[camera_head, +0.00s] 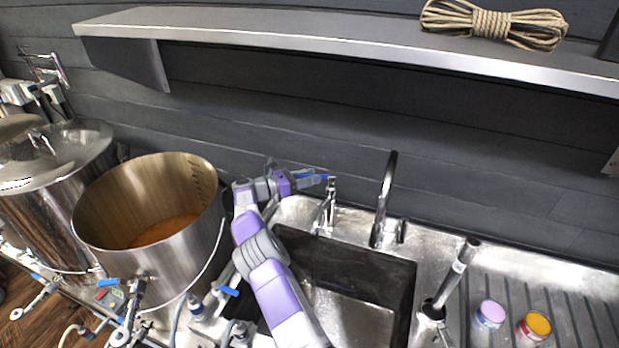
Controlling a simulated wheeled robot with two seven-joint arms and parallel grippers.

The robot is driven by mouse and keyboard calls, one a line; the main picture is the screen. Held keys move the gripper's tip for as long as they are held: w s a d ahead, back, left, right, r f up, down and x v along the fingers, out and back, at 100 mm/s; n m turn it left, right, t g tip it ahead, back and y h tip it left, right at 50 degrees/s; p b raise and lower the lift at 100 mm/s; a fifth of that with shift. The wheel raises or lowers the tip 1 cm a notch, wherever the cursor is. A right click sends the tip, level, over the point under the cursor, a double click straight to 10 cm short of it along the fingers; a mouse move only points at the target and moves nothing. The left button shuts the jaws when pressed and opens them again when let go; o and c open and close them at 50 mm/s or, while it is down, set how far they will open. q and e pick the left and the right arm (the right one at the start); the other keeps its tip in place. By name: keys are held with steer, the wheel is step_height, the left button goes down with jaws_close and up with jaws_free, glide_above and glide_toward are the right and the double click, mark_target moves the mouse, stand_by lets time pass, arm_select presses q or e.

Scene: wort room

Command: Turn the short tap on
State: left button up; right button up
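The short tap (327,212) is a small chrome tap at the back left edge of the sink (345,318). The tall tap (384,205) with a curved neck stands to its right. My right arm reaches up across the left side of the sink. My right gripper (322,178) is at the top of the short tap, its blue fingertips at or very close to the tap's upper end. I cannot tell whether they touch it or how far apart they are. No clear stream of water shows under the short tap. My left gripper is out of view.
A large open steel pot (95,212) with brown liquid stands left of my arm, beside a lidded pot (50,215). A shelf with a rope bundle (493,24) hangs above. Two small jars (489,316) (534,328) stand on the ridged drainer at right.

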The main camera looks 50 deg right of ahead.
steer(key=v, duration=0.7)
steer(key=shift+b, duration=0.3)
steer(key=shift+w+a, duration=0.15)
steer(key=shift+c, duration=0.3)
